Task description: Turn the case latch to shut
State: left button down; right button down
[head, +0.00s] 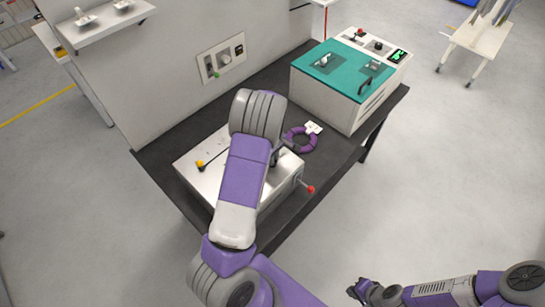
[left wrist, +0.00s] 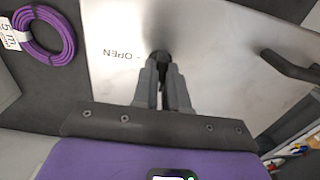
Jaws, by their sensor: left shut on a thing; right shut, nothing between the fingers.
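The metal case (head: 207,180) sits on the dark bench in the head view, largely covered by my left arm. In the left wrist view its bare metal lid (left wrist: 215,50) fills the middle, with the word OPEN printed upside down to the left of the latch. The black case latch (left wrist: 160,58) is between the fingertips of my left gripper (left wrist: 162,75), which is shut on it. The fingers hide most of the latch, so its angle cannot be told. My right gripper (head: 360,291) is shut and empty, low in the head view, away from the bench.
A purple cable coil (head: 288,139) with a white tag lies beside the case. A black handle (left wrist: 288,68) stands on the case. A yellow-knobbed lever (head: 200,163) and a red-knobbed crank (head: 310,189) are near it. A teal-topped machine (head: 345,75) stands at the back right.

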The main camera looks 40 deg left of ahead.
pick_arm(q)
jog(key=c, duration=1.2)
grip_release()
jog(key=shift+o, duration=0.2)
jog(key=shift+r, duration=0.1)
notch_tip(320, 180, up, 8)
jog(key=shift+f, duration=0.25)
jog(key=shift+f, duration=0.1)
